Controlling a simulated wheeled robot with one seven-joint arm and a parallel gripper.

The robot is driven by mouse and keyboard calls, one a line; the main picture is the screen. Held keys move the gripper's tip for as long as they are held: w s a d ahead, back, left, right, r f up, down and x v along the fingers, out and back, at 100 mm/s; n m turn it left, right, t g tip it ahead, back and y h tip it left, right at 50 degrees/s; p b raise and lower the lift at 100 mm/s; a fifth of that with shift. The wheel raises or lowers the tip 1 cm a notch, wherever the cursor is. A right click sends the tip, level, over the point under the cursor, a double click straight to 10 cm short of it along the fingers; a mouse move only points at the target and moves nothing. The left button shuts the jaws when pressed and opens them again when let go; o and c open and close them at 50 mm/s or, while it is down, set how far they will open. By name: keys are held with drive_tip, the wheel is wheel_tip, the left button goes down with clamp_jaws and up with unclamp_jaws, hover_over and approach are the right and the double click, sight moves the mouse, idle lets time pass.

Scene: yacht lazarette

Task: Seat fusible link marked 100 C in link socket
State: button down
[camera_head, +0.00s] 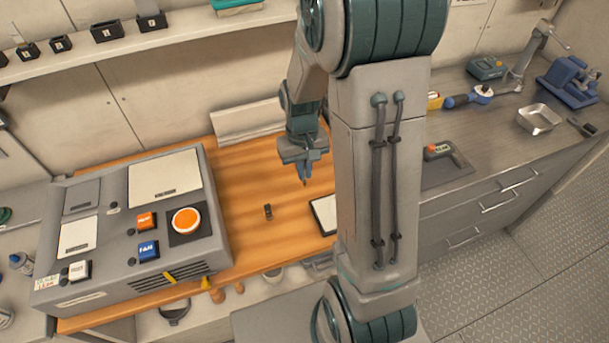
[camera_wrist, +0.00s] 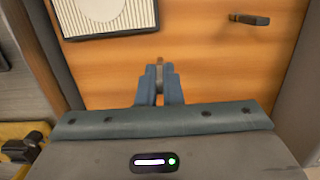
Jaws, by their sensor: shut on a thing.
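My gripper (camera_head: 304,174) hangs above the wooden bench top. It is shut on a small, thin brownish piece, likely the fusible link (camera_wrist: 159,72), which shows between the blue fingertips (camera_wrist: 160,88) in the wrist view. Its 100 C marking cannot be read. A small dark block (camera_head: 267,211) is on the bench top, left of and nearer than my gripper in the head view. It also shows at the upper right of the wrist view (camera_wrist: 250,19), apart from my gripper. I cannot tell whether it is the link socket.
A grey control box (camera_head: 185,262) with orange and blue buttons stands left on the bench top (camera_head: 245,180). A white framed panel (camera_head: 324,214) lies to the right, partly hidden by my arm. Tools and a metal tray (camera_head: 539,119) are on the right counter. Bare wood surrounds the dark block.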

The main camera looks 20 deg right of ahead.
drive_tip(key=shift+f, duration=1.65)
drive_tip(key=shift+f, duration=0.2)
drive_tip(key=c, duration=1.6)
unclamp_jaws()
drive_tip(key=shift+r, duration=0.1)
